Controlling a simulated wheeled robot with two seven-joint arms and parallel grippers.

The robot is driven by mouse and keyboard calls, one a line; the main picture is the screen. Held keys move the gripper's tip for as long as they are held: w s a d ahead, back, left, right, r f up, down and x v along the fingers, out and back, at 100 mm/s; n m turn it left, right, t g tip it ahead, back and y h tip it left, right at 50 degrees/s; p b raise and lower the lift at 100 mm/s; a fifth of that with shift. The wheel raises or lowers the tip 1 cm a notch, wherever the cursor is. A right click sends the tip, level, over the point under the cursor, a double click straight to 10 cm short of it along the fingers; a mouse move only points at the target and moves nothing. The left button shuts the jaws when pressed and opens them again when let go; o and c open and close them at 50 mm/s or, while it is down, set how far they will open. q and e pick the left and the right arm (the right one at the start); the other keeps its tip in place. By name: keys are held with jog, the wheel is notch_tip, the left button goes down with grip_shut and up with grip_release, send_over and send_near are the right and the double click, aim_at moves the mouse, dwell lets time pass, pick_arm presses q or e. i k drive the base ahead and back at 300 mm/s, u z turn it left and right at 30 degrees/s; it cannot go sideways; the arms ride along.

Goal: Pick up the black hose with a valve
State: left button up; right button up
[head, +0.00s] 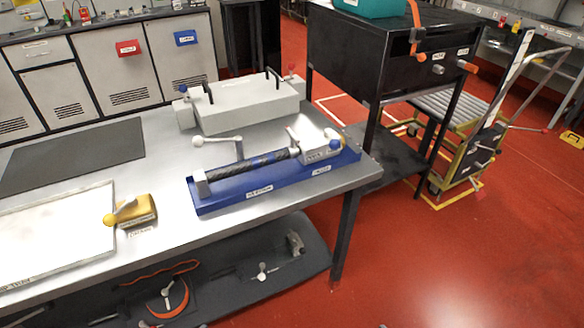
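A dark, black-striped hose-like length (248,165) lies along a blue base (270,192) on the metal table. Its left end meets a small grey post (201,184), and its right end meets a white block (316,147). A grey lever handle (218,141) stands just behind it; I cannot tell whether this is its valve. On the dark lower shelf, a small grey lever-like fitting (262,272) sits among dark parts that are hard to make out. Neither of my grippers is in view.
The table (165,175) also carries a grey box (245,103) with black handles, a yellow block (138,210), a dark mat (75,155) and a white tray (60,235). An orange curved hose (182,300) lies on the lower shelf.

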aim_at(313, 148)
jog(key=u, duration=0.2)
jog(key=k, duration=0.25)
jog(key=z, duration=1.3)
jog(key=i, duration=0.95)
jog(key=u, duration=0.45)
